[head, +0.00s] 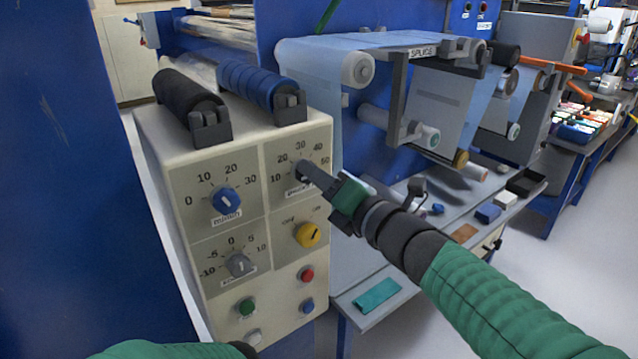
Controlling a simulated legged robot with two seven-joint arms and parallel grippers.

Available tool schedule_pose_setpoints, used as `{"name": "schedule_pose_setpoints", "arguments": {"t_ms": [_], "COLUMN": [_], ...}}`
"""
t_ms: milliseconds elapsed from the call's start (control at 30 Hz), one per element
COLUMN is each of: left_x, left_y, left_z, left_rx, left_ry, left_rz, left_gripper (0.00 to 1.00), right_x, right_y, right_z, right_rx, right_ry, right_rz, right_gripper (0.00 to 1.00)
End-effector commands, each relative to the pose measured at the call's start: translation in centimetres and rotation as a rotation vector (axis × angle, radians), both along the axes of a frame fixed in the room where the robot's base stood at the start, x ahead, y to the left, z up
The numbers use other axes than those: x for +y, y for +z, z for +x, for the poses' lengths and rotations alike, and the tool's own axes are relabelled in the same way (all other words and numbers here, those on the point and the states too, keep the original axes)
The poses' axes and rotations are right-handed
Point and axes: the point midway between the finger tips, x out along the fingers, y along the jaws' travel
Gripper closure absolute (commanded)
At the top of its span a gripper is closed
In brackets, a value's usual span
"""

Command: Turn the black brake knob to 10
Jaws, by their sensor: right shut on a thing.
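The black brake knob (300,169) is on the upper right dial of the beige control panel (222,262). Its scale reads 10, 20, 30, 40 and 50, with 10 at the left. My right gripper (308,174) reaches in from the right and is shut on the knob. The fingers cover much of the knob, and I cannot tell where its pointer stands. The label under it is partly hidden. Only part of my left arm, with its green sleeve, shows at the bottom edge; its gripper is not in view.
Other controls sit close by: a blue knob (225,200), a yellow knob (308,235), a grey knob (239,265) and several push buttons below. A black roller (188,95) and a blue roller (255,85) lie on top. A grey shelf (350,297) is at the right.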

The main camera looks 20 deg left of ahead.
Motion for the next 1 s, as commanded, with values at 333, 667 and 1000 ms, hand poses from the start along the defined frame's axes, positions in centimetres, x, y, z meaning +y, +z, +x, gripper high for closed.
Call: {"name": "schedule_pose_setpoints", "arguments": {"t_ms": [333,667,1000], "left_x": [0.0,0.0,0.0], "left_y": [0.0,0.0,0.1], "left_z": [0.0,0.0,0.0], "left_rx": [0.0,0.0,0.0], "left_ry": [0.0,0.0,0.0], "left_rz": [0.0,0.0,0.0], "left_gripper": [1.0,1.0,1.0], "right_x": [-0.1,0.0,-1.7], "right_y": [0.1,0.1,0.2], "right_z": [0.1,0.0,-1.3], "right_rx": [-0.005,-0.004,-0.005], "right_ry": [-0.003,-0.001,-0.002], "right_rz": [-0.003,-0.003,-0.003], "right_gripper": [1.0,0.41,0.41]}}
